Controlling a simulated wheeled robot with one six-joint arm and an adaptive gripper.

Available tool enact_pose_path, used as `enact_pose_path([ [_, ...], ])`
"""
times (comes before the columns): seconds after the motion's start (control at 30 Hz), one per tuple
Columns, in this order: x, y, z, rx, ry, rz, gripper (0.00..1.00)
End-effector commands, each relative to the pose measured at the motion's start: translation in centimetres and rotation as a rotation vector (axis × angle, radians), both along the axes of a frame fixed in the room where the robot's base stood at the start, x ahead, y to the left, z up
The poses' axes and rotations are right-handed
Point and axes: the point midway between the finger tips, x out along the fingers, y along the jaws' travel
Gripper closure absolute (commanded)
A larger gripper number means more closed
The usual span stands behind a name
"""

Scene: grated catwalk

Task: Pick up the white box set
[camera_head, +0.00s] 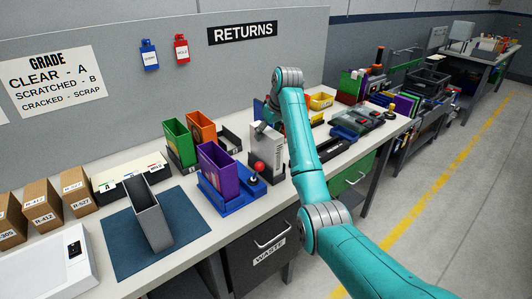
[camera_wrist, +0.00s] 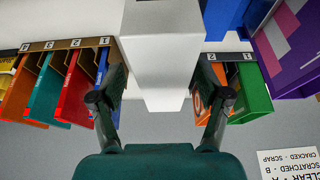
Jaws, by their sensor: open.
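A white box (camera_wrist: 163,42) fills the upper middle of the wrist view, its end tapering down between my fingers. A pale grey-white upright box (camera_head: 267,150) stands on the bench in the head view, right by the end of my arm; it appears to be the same one. My gripper (camera_wrist: 160,82) is open, with one dark finger on each side of the white box. A gap shows beside the fingers, and I cannot tell whether either touches it. In the head view my arm hides part of the box's right side and most of the gripper.
A purple bin (camera_head: 219,172) in a blue holder and a red-knobbed joystick (camera_head: 259,167) stand close in front. Green (camera_head: 180,141) and orange (camera_head: 201,129) bins stand left. A grey open holder (camera_head: 150,216) sits on a blue mat (camera_head: 189,213). Cardboard boxes (camera_head: 42,203) line the left.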

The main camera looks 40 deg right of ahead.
Motion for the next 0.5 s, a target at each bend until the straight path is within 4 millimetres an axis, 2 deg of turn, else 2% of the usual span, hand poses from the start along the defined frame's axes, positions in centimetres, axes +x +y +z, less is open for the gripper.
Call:
enact_pose_path([
  [0.1,0.6,0.4,-1.8,0.001,0.003,0.002,0.24],
  [0.23,1.2,0.5,-3.2,0.002,0.002,0.001,0.24],
  [0.5,1.6,0.4,-3.9,0.0,0.0,0.0,0.24],
])
